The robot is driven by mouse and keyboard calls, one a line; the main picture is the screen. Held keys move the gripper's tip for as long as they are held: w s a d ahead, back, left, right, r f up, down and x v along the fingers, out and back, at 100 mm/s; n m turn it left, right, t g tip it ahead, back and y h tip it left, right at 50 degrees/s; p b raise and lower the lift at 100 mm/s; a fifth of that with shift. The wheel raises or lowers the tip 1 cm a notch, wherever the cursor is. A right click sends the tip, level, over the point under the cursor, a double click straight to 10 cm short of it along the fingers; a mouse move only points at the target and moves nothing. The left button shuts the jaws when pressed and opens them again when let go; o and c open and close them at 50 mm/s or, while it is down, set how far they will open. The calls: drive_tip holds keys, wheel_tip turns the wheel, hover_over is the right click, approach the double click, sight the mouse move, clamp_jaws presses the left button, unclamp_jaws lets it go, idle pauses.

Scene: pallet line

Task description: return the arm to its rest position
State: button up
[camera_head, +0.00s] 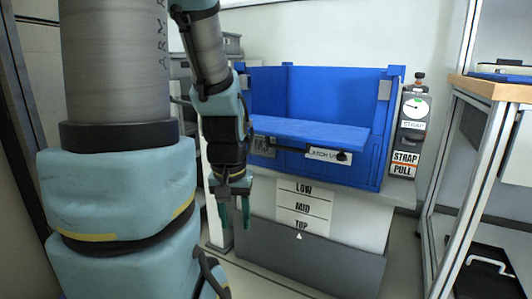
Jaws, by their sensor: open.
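My arm fills the left of the head view, with its links in grey and light blue. My gripper (234,212) hangs from the arm's end and points down, with its green fingers apart and nothing visible between them. It is in front of the left part of a blue crate-like station (315,90), below the level of its shelf.
The station's blue shelf (310,132) juts forward above a panel labelled LOW, MID, TOP (304,207). A gauge box marked STRAP PULL (408,130) stands to its right. A framed bench with a wooden top (490,88) is at far right. Some floor shows between them.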

wheel_tip(320, 180, up, 37)
drive_tip(key=p, duration=3.6)
drive_tip(key=shift+r, duration=0.2)
